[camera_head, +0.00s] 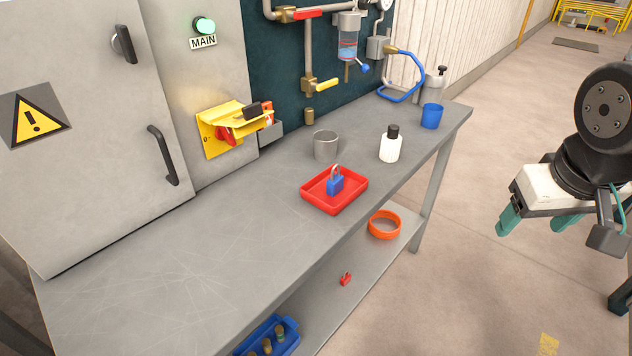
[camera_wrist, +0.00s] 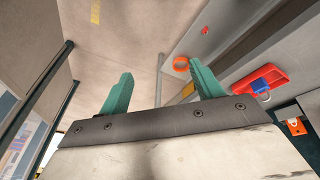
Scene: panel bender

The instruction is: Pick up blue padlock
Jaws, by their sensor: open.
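The blue padlock (camera_head: 335,185) stands with its grey shackle up in a shallow red tray (camera_head: 318,207) on the grey workbench. In the wrist view the padlock (camera_wrist: 261,85) shows small at the right, in the red tray (camera_wrist: 247,105). My gripper (camera_head: 538,222) is off to the right of the bench, over open floor and well apart from the padlock. In the wrist view its two green fingers (camera_wrist: 158,92) are spread wide with nothing between them.
A metal cup (camera_head: 325,145), a white bottle with black cap (camera_head: 390,146) and a blue cup (camera_head: 432,116) stand behind the tray. An orange ring (camera_head: 384,225) and a small red padlock (camera_head: 345,279) lie on the lower shelf. The bench's left part is clear.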

